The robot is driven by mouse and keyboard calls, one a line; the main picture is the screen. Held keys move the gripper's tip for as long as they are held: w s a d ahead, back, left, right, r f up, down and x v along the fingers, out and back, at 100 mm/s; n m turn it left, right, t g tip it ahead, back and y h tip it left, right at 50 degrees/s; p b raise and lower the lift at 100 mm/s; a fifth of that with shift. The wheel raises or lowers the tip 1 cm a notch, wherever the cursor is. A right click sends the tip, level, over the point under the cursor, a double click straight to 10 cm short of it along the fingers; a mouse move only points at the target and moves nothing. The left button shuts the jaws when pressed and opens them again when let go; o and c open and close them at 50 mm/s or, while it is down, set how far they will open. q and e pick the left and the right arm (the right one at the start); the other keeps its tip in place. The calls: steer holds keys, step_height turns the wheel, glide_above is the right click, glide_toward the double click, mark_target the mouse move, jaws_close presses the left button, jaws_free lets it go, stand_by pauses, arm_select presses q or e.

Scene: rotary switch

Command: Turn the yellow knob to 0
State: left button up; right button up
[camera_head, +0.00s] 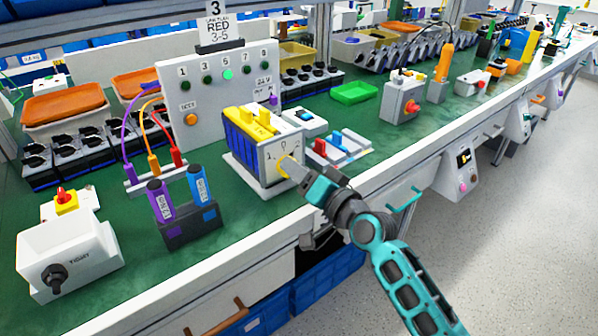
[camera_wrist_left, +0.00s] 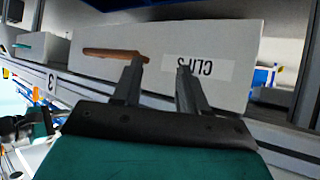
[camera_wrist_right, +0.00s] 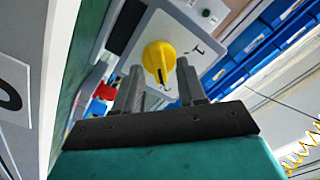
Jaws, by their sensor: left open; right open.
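The yellow knob (camera_wrist_right: 159,58) is on the pale front plate of a box (camera_head: 262,150), in the middle of the head view. In the right wrist view it shows between the two fingertips of my right gripper (camera_wrist_right: 158,68), which is open. I cannot tell whether a finger touches it. In the head view my right gripper (camera_head: 300,174) is right at the front of the box and partly hides the knob. A mark shows on the plate beside the knob; the 0 is not clear. My left gripper (camera_wrist_left: 160,70) is open and empty in front of a drawer labelled CLIPS (camera_wrist_left: 225,50).
A grey panel with lights (camera_head: 222,92) stands behind the box. Purple and blue cylinders in a dark holder (camera_head: 190,228) stand to its left. A tray with red and blue parts (camera_head: 340,150) is close on its right. The bench's front edge runs below.

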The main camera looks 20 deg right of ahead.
arm_select(q)
steer(key=shift+w+d+r, duration=0.1)
steer(key=shift+w+r, duration=0.05)
steer(key=shift+w, duration=0.05)
arm_select(e)
jaws_close()
arm_select(q)
steer(key=shift+s, duration=0.15)
